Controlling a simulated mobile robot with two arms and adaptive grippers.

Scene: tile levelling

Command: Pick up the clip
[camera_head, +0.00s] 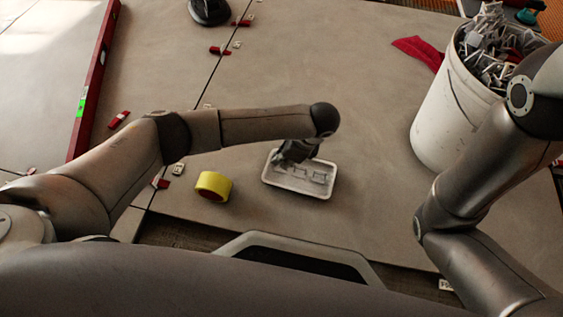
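A shallow white tray (325,191) lies on the floor near the middle of the view. Small pale clips (318,177) lie in it; they are too small to make out one by one. My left gripper (281,158) points down over the tray's far left part, close to the clips. Its fingers are dark and small, and I cannot tell whether they are apart or hold a clip. My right arm shows at the right, but its gripper is out of view.
A yellow tape roll (214,186) stands left of the tray. A white bucket (437,125) full of clips stands at the right, near a red cloth (419,50). A red level (93,88) lies at the left. Several red wedges lie along the tile joints. Bare tile surrounds the tray.

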